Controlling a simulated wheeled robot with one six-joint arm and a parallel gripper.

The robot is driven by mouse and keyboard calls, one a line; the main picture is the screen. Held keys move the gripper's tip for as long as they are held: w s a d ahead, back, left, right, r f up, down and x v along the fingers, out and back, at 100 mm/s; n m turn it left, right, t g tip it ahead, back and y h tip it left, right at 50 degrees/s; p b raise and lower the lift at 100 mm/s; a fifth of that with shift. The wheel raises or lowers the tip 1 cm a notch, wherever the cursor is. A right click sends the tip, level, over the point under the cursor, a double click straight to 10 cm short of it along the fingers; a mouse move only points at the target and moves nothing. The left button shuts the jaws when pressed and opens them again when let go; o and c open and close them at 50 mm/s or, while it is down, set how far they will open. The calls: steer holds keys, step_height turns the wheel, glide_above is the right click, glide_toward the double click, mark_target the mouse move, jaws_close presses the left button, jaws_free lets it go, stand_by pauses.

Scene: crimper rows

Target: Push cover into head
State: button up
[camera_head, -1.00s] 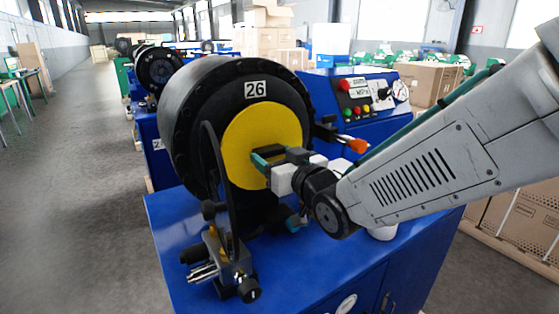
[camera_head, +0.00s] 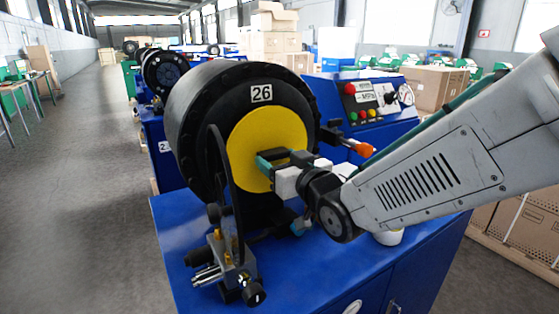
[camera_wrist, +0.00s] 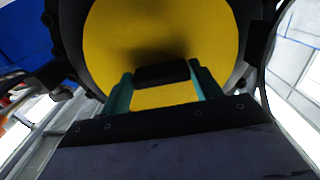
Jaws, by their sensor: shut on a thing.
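The yellow round cover (camera_head: 240,137) sits at the front face of the black crimper head (camera_head: 287,95) marked 26. The cover also fills the upper wrist view (camera_wrist: 110,40), with the dark head around it. My gripper (camera_head: 268,160) is at the middle of the cover, its teal fingers shut on the cover's dark handle (camera_wrist: 162,74). The fingertips reach close to the yellow face. Whether the cover is fully seated in the head cannot be told, as its edge is partly hidden by my gripper and a black curved bracket.
The head stands on a blue machine cabinet (camera_head: 172,220). A black bracket with metal fittings (camera_head: 228,270) stands in front at the left. A control panel (camera_head: 370,103) with buttons and an orange-tipped lever (camera_head: 364,150) are at the right. Free floor (camera_head: 70,200) lies to the left.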

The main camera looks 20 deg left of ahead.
steer(key=shift+x, duration=1.4)
stand_by(0.4)
steer(key=o, duration=1.5)
steer(key=shift+s+d, duration=0.1)
steer(key=v, duration=0.7)
steer(key=shift+s+d, duration=0.15)
steer(key=shift+d, duration=0.1)
